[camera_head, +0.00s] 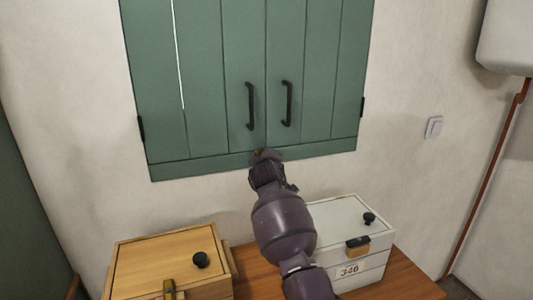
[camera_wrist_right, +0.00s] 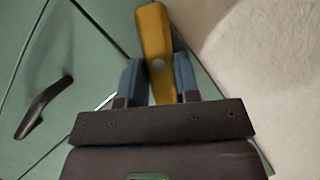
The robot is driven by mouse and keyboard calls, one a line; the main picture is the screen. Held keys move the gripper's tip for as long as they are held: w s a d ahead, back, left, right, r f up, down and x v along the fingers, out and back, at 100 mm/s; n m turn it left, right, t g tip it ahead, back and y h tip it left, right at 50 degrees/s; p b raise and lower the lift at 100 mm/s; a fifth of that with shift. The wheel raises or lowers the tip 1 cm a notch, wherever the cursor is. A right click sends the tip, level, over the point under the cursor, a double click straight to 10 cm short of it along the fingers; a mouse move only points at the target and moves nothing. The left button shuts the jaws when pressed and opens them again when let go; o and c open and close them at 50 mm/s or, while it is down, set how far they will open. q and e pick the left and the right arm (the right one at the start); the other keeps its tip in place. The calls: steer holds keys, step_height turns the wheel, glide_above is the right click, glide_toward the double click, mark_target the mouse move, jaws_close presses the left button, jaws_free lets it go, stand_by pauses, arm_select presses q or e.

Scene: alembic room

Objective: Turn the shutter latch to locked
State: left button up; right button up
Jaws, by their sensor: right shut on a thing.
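The green wooden shutter (camera_head: 240,60) is on the wall, its two leaves closed together, with a dark handle on each. The shutter latch is a yellow-orange bar (camera_wrist_right: 154,35) with a round grey pin, seen in the right wrist view against the green boards. My right gripper (camera_wrist_right: 158,78) has its blue fingers on both sides of the bar and is shut on it. In the head view my right gripper (camera_head: 264,160) reaches up to the shutter's lower edge below the handles and hides nearly all of the latch. My left gripper is out of view.
A wooden box (camera_head: 150,262) with a black knob and a white box (camera_head: 340,216) marked 346 stand on the brown table (camera_head: 398,280) below, either side of my arm. Wall beside the shutter is clear.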

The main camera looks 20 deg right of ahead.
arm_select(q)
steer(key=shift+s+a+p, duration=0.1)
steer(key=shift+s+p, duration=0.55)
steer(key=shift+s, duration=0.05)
arm_select(e)
steer(key=shift+d+r+m+g+y, duration=0.15)
steer(key=shift+m+g+y, duration=0.1)
steer(key=shift+m+y, duration=0.85)
steer(key=shift+d+m+g+y, duration=0.15)
steer(key=shift+m+g+y, duration=0.3)
steer(key=shift+m, duration=1.1)
steer(key=shift+d+r+m+g+y, duration=0.1)
steer(key=shift+d+m+y, duration=0.05)
steer(key=shift+m+y, duration=1)
steer(key=shift+m, duration=0.4)
steer(key=o, duration=0.9)
steer(key=shift+s, duration=0.1)
